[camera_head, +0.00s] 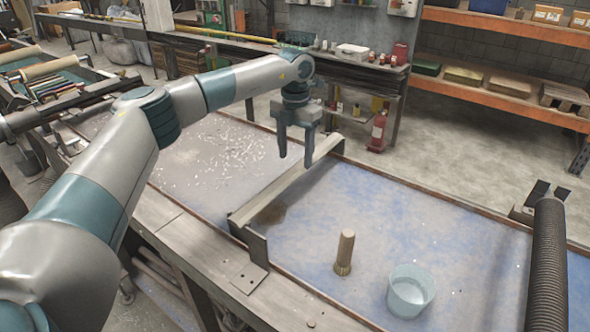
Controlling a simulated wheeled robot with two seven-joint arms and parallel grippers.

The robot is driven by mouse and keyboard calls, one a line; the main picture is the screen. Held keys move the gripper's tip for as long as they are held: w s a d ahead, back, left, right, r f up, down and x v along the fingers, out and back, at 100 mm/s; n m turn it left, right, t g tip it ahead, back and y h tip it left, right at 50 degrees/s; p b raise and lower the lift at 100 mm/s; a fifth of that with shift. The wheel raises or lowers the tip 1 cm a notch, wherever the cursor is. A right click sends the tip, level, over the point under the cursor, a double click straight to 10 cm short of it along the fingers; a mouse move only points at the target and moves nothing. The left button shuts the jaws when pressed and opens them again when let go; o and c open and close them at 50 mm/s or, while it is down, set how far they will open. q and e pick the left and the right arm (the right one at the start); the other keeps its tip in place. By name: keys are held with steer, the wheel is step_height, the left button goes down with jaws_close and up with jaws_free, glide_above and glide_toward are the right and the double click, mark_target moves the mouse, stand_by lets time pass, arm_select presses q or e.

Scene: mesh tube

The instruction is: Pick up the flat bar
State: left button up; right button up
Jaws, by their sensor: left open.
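The flat bar (279,190) is a long grey metal strip. It runs slantwise across the blue-grey worktable (385,215), between a dark bracket at the near edge and another at the far edge. My left gripper (295,161) points down with its two fingers apart and nothing between them. It appears above the far half of the bar, one finger to each side of it in the picture. I cannot tell the exact height gap. My right gripper is not in view.
A brush with a wooden handle (346,250) stands upright right of the bar, near a clear bowl (409,291). A dark ribbed tube (547,265) lies along the right side. Pale scraps (225,150) are scattered left of the bar. The table's middle right is clear.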

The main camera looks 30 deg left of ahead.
mark_target(295, 169)
arm_select(q)
step_height(295, 169, down, 3)
steer(key=shift+p, duration=0.6)
steer(key=shift+f, duration=0.3)
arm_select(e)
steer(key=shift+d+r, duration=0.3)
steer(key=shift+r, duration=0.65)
arm_select(q)
steer(key=shift+w+r, duration=0.1)
jaws_close()
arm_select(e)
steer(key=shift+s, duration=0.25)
